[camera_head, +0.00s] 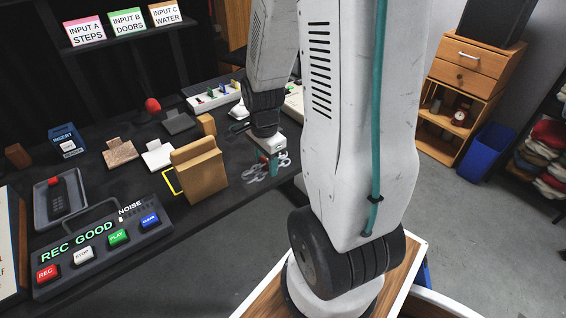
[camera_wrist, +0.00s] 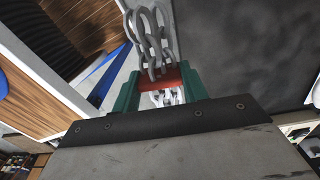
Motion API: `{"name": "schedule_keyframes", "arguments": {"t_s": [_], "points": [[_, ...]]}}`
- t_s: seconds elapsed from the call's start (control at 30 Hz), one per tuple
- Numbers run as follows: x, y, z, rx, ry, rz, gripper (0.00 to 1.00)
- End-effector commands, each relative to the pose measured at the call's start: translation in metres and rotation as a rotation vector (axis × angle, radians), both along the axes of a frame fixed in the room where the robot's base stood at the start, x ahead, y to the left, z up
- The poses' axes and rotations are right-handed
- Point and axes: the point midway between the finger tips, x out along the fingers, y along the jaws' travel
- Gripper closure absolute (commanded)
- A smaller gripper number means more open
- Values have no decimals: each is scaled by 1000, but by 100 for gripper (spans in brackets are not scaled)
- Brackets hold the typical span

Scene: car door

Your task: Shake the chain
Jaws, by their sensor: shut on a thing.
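The chain (camera_wrist: 152,40) is made of thick grey metal links. In the wrist view it runs up from between the two green fingers of my gripper (camera_wrist: 158,86), with a red piece across it at the fingertips. More links show below the red piece, between the fingers. In the head view my gripper (camera_head: 270,160) is beside the front edge of the dark table, and the chain (camera_head: 262,173) hangs loosely around it in blurred pale loops. My gripper is shut on the chain. My own arm hides part of the view behind it.
A recorder (camera_head: 100,247) with coloured buttons reads "REC GOOD". A cardboard box (camera_head: 200,172) stands on the dark table (camera_head: 215,205) left of my gripper. Further back are a white tray (camera_head: 213,95) and a red ball-topped item (camera_head: 152,105). Open floor (camera_head: 455,215) lies right of my arm.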

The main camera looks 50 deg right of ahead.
Motion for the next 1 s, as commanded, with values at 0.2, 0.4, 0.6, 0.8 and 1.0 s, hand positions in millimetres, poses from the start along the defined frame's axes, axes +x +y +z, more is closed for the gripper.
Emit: {"name": "schedule_keyframes", "arguments": {"t_s": [0.2,0.4,0.6,0.8,1.0], "points": [[16,34,22,-2,-4,6,91],[28,61,38,-1,-3,4,91],[34,76,48,0,-2,0,91],[35,80,50,0,0,-1,91],[35,80,50,0,0,-1,91]]}}
